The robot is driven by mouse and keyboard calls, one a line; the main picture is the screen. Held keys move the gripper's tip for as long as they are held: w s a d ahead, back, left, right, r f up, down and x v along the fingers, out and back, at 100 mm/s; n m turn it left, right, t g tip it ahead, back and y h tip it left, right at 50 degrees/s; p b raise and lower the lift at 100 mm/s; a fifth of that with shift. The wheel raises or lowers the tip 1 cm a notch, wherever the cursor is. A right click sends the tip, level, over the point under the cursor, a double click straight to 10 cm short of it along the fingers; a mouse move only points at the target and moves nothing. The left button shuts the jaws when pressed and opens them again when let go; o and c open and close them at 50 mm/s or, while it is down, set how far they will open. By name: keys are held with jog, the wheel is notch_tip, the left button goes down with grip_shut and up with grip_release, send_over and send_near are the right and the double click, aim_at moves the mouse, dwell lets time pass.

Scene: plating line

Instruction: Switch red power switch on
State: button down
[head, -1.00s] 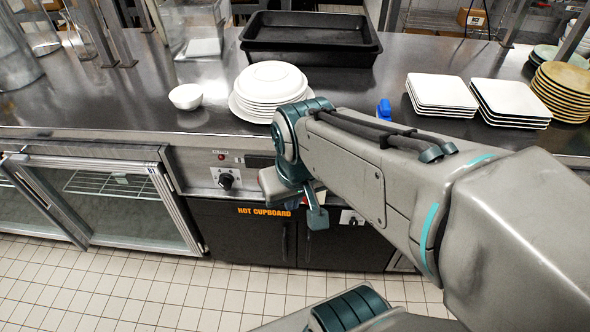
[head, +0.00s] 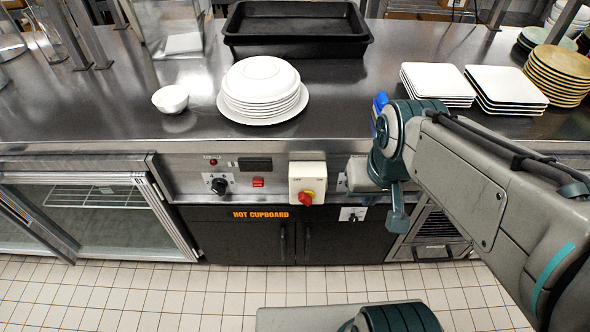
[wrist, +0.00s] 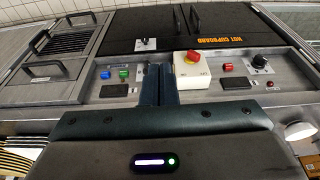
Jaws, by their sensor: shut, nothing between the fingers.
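A small red rocker switch (head: 258,182) is on the steel control panel, between the black knob and the white box with the red stop button. In the wrist view, which sees the panel upside down, the red switch (wrist: 228,67) is to the right of the white box. Its on or off position is too small to tell. My gripper (wrist: 158,72) is shut and empty. It points at the panel beside the white box, on the side away from the red switch, and is apart from the switch. In the head view my arm mostly hides the fingers.
The white box (head: 307,170) with a red stop button (head: 306,198) stands out from the panel between gripper and switch. A black knob (head: 219,186) is left of the switch. Green (wrist: 124,74) and blue (wrist: 105,75) switches are on the gripper's other side. Plates (head: 262,88) stand above on the counter.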

jog(key=w+a+f+n+g+h+b, duration=0.1)
jog(key=w+f+n+h+b, duration=0.1)
jog(key=f+h+b, duration=0.5)
jog(key=w+f+n+g+h+b, duration=0.1)
jog(key=w+f+n+b, duration=0.1)
jog(key=f+b, duration=0.65)
jog(key=w+a+f+n+g+h+b, duration=0.1)
jog(key=w+f+n+h+b, duration=0.2)
jog(key=f, duration=0.9)
jog(key=w+a+f+n+t+h+b, duration=0.2)
jog(key=a+f+n+t+b, duration=0.2)
jog(key=a+t, duration=0.5)
jog(key=w+a+f+n+t+h+b, duration=0.1)
jog(key=w+a+f+n+t+b, duration=0.1)
jog(key=a+f+n+t+b, duration=0.3)
jog(key=a+f+t+b, duration=0.2)
jog(key=a+t+b, duration=0.2)
jog(key=a, duration=0.2)
jog(key=shift+h, duration=0.4)
jog(key=shift+w, duration=0.1)
